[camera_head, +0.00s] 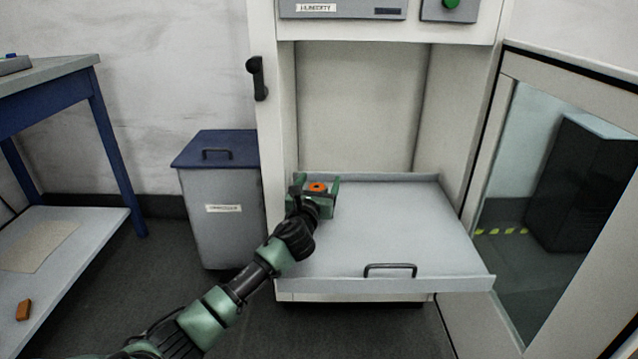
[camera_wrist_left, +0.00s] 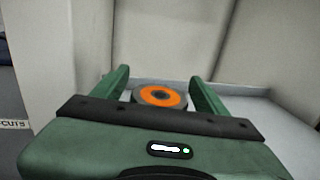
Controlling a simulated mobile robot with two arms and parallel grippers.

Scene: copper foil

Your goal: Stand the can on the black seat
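A short round can with an orange ring on top and a dark centre (camera_head: 316,187) stands at the back left of the pulled-out grey tray. My left gripper (camera_head: 318,185) reaches in from the front left, with one finger on each side of the can. In the left wrist view the can (camera_wrist_left: 160,96) sits between the two green fingers, with small gaps showing on both sides, so the gripper looks open around it. The lower part of the can is hidden by the gripper. I cannot make out a black seat. My right gripper is not in view.
The tray (camera_head: 400,225) is otherwise bare, with low rims and a black front handle (camera_head: 390,270). Cabinet walls enclose its back. An open glazed door (camera_head: 560,180) stands right. A lidded bin (camera_head: 220,200) and a blue bench (camera_head: 50,90) stand left.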

